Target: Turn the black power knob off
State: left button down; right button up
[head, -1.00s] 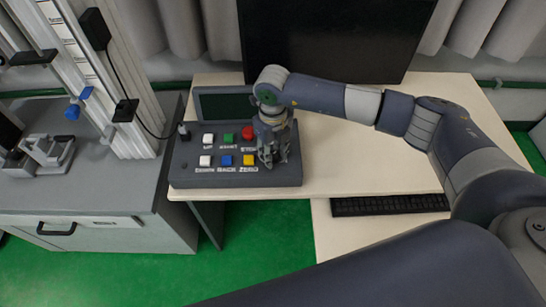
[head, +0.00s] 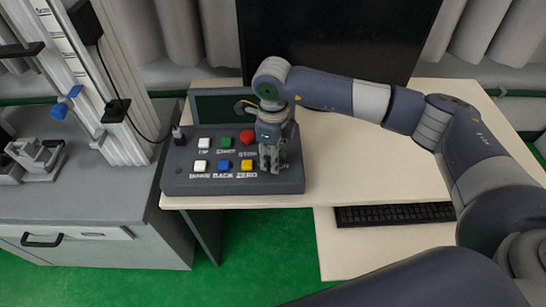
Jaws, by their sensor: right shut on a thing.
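The grey control box (head: 215,184) stands on the left end of the pale desk, with white, green, red, blue and yellow buttons and a small dark screen. My right gripper (head: 270,168) points down at the right part of its panel, right of the red stop button (head: 247,137) and the yellow zero button (head: 246,165). Its fingers are shut on the black power knob, which they hide; I cannot tell which way the knob is turned. My left gripper is not in view.
A large black monitor (head: 335,40) stands behind my right arm. A keyboard (head: 394,214) lies on the lower shelf of the desk (head: 345,180). At left, the drop tower (head: 120,80) stands on a grey cabinet (head: 95,190).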

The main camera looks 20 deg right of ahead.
dwell(0.3)
jog(key=o, duration=1.1)
jog(key=shift+r, duration=0.15)
notch_tip(320, 180, up, 12)
jog(key=shift+f, duration=0.1)
